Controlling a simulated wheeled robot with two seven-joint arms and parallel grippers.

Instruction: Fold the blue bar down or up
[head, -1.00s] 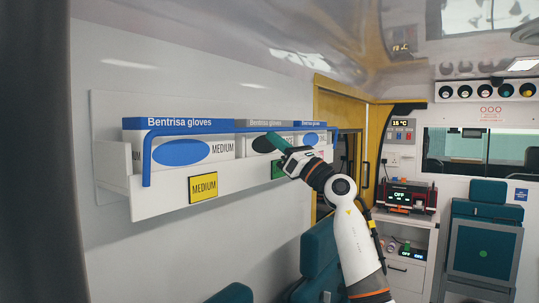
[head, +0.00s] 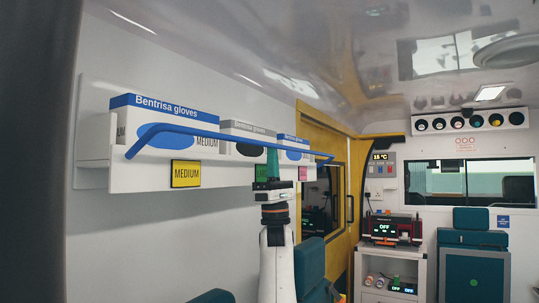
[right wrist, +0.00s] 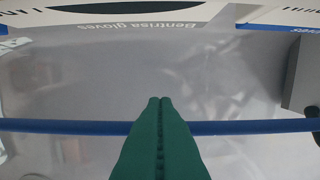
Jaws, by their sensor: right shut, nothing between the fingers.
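The blue bar (head: 230,141) runs across the front of the glove boxes, about halfway up them. Its left end piece bends down toward the shelf's left side. Its right end is beyond the boxes. My right gripper (head: 273,156) points up, with its green fingers shut and empty, their tips close to the bar from below. In the right wrist view the bar (right wrist: 75,127) passes behind the shut fingers (right wrist: 160,102), whose tips reach past it. I cannot tell whether they touch it. My left gripper is out of view.
The white wall shelf (head: 140,182) holds several glove boxes, with a yellow MEDIUM label (head: 186,173) on its front. A yellow door frame (head: 350,190) stands to the right. Teal seats (head: 310,265) are below. The space in front of the shelf looks free.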

